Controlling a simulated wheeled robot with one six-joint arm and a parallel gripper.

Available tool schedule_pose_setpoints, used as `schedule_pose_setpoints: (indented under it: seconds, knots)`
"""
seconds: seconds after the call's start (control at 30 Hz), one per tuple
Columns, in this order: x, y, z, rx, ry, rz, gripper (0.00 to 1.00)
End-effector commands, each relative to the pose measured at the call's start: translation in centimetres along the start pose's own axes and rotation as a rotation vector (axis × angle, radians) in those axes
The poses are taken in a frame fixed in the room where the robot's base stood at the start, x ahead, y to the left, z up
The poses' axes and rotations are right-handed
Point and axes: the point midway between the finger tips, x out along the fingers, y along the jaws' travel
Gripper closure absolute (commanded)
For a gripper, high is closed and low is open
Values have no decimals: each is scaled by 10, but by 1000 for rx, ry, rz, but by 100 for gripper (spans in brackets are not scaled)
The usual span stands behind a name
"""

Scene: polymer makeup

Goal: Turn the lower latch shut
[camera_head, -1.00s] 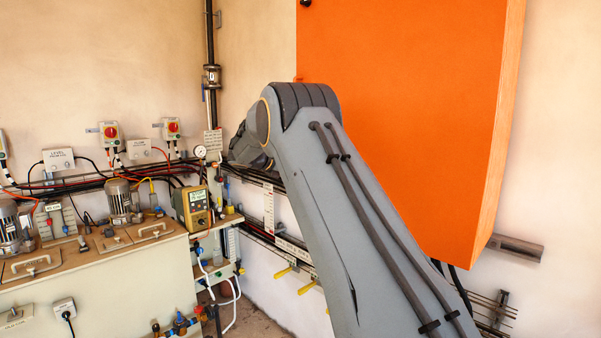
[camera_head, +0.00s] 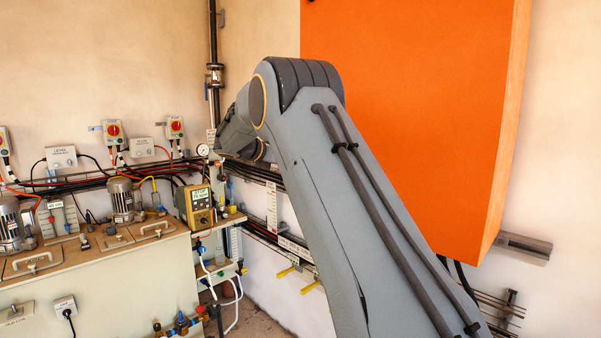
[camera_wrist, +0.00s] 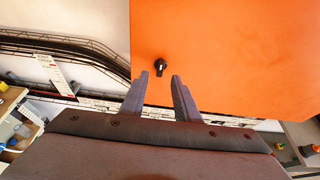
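The lower latch (camera_wrist: 160,66) is a small black knob on the face of the orange cabinet (camera_wrist: 225,60), near its left edge in the wrist view. It has a round top and a short stem pointing down in the picture. My gripper (camera_wrist: 160,76) is open, with its two grey fingers apart and nothing between them. The fingertips lie just below the latch in the picture, one to each side; how far they are from it in depth I cannot tell. In the head view the cabinet (camera_head: 420,100) shows, but my arm hides the latch and gripper.
Pipes and cables (camera_wrist: 60,45) run along the wall left of the cabinet. A bench with pumps (camera_head: 122,200) and a yellow meter (camera_head: 197,206) stands at the left in the head view. A grey bracket (camera_head: 523,246) sticks out at the cabinet's lower right.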

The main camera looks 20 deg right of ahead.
Motion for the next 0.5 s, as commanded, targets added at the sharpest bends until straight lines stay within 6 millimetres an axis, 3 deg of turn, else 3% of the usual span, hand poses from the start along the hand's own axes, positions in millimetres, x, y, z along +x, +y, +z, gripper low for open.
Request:
schedule_pose_setpoints:
  seconds: [0.2, 0.5]
  knots:
    - [-22, 0, -1, -1, -1, 0, 71]
    - [-25, 0, 0, -1, 0, 0, 71]
